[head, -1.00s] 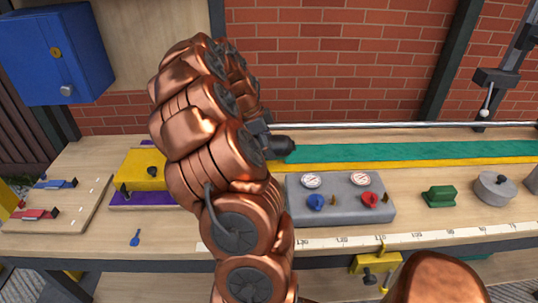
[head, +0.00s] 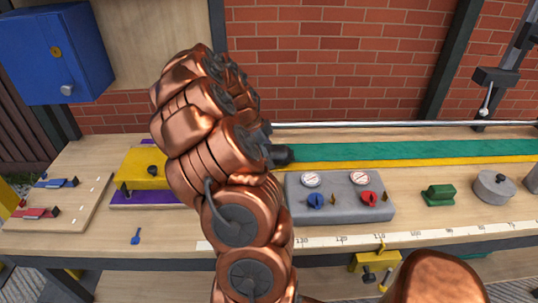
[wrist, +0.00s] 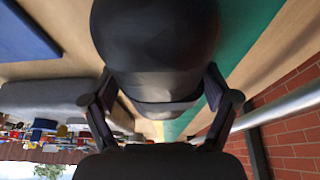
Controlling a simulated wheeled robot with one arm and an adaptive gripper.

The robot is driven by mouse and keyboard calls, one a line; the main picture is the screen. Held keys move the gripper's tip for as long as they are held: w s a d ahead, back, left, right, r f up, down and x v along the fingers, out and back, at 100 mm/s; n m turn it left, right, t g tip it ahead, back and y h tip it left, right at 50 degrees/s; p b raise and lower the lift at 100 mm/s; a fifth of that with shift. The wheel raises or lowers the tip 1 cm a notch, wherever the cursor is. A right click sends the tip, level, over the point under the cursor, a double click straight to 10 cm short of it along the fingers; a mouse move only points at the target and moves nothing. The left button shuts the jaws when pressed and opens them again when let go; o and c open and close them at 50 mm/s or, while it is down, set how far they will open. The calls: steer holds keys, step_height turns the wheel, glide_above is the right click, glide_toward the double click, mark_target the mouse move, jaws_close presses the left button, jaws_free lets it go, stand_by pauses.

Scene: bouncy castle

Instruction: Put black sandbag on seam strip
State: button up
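The black sandbag (wrist: 155,45) fills the top middle of the wrist view, between the two fingers of my gripper (wrist: 156,88). The fingers press on it from both sides. In the head view my copper arm hides most of the gripper. A dark piece (head: 279,155) shows just right of the arm, at the left end of the strips; I cannot tell if it is bag or gripper. The long teal strip (head: 420,150) lies along the back of the bench, with a yellow strip (head: 420,163) along its front edge. Contact between bag and strip is hidden.
A grey gauge block (head: 340,207) stands in front of the strips. A green block (head: 438,195) and a round grey weight (head: 494,188) are to its right. A yellow block (head: 143,168) is left of my arm. A metal rail (head: 400,124) runs behind.

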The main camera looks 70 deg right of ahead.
steer(key=shift+o, duration=0.6)
steer(key=shift+r, duration=0.1)
steer(key=b+v, duration=0.1)
steer(key=v, duration=1.1)
steer(key=shift+s, duration=0.1)
steer(key=shift+a, duration=0.1)
